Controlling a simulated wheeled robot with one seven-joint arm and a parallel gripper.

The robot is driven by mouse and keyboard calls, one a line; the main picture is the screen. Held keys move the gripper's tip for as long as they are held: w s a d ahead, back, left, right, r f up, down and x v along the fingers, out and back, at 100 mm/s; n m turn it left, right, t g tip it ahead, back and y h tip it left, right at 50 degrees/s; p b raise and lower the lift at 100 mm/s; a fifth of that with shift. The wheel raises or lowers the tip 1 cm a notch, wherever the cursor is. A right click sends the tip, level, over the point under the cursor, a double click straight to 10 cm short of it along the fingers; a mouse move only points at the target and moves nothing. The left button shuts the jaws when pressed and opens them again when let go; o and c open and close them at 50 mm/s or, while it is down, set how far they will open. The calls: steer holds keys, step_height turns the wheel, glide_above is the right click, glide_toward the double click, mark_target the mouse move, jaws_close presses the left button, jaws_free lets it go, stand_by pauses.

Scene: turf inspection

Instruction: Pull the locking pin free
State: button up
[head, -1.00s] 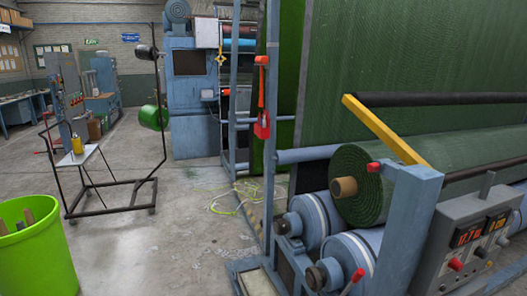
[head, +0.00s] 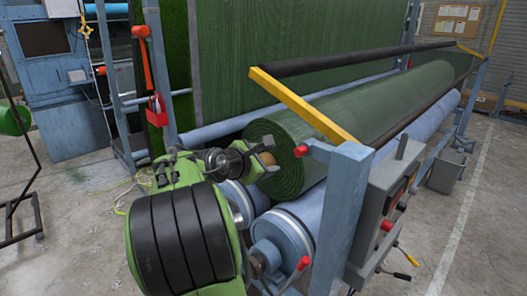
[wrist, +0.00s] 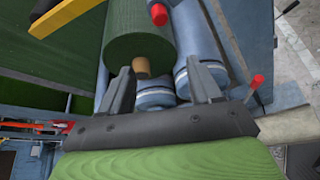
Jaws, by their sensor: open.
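Two red-handled parts are on the blue roller frame. The upper red handle (head: 300,151) sticks out near the end of the turf roll, below the yellow bar. The lower red handle (head: 303,263) stands by the lower roller. I cannot tell which is the locking pin. In the wrist view they appear as a red handle (wrist: 158,14) at the top and a red handle (wrist: 256,82) to the right. My gripper (wrist: 158,70) is open, its fingers apart with nothing held, both handles outside them. In the head view my arm hides part of the rollers.
The green turf roll (head: 350,120) with its cardboard core (head: 266,166) lies on blue rollers (head: 285,238). A yellow bar (head: 300,105) and a grey control box (head: 385,185) are close to the handles. Open floor (head: 460,240) lies to the right.

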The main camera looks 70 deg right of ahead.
steer(key=s+d, duration=0.1)
steer(key=p, duration=0.2)
glide_toward(297, 153)
steer(key=shift+n+g, duration=0.3)
steer(key=shift+g, duration=0.1)
steer(key=x, duration=0.9)
steer(key=shift+w, duration=0.2)
jaws_close()
steer(key=c, duration=0.8)
jaws_free()
steer(key=shift+w+a, duration=0.1)
steer(key=c, duration=0.3)
